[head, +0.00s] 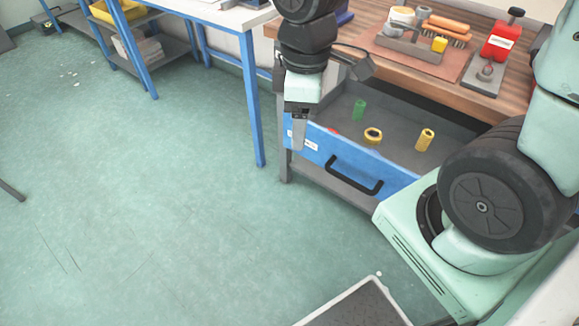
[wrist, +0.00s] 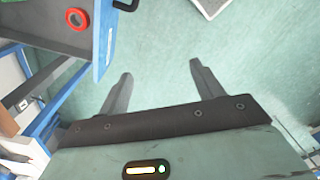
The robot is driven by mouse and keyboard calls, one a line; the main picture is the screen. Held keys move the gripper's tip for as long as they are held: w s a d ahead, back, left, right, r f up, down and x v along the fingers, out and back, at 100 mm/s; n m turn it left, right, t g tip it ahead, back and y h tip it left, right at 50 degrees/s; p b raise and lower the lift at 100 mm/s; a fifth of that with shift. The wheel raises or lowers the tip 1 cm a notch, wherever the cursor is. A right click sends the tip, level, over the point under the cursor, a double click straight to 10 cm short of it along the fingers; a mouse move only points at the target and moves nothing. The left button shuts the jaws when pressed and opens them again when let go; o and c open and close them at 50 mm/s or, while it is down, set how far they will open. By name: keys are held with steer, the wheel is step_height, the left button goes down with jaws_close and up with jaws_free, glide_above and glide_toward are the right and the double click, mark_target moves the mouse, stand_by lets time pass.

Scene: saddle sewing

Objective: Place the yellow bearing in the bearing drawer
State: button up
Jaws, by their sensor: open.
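The yellow bearing (head: 373,136), a ring with a dark centre, lies flat on the floor of the open drawer. The drawer (head: 357,170) has a blue front with a black handle and a white label; part of it shows at the upper left of the wrist view (wrist: 105,45). My gripper (head: 298,140) is open and empty, pointing down at the drawer's left front corner, left of the yellow bearing. In the wrist view my gripper (wrist: 161,70) has its two fingers apart over bare floor. The yellow bearing is not in the wrist view.
The drawer also holds a green cylinder (head: 359,110), a yellow cylinder (head: 425,139) and a red ring (wrist: 77,19). Open floor (head: 150,220) lies left.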

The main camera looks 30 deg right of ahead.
steer(key=s+a+r+m, duration=0.2)
steer(key=s+a+m, duration=0.1)
steer(key=s+a, duration=0.5)
steer(key=s, duration=0.2)
steer(key=shift+s+a+r, duration=0.15)
steer(key=shift+s+a, duration=0.05)
steer(key=shift+s, duration=0.15)
step_height(320, 180, up, 5)
steer(key=p, duration=0.5)
steer(key=shift+r, duration=0.2)
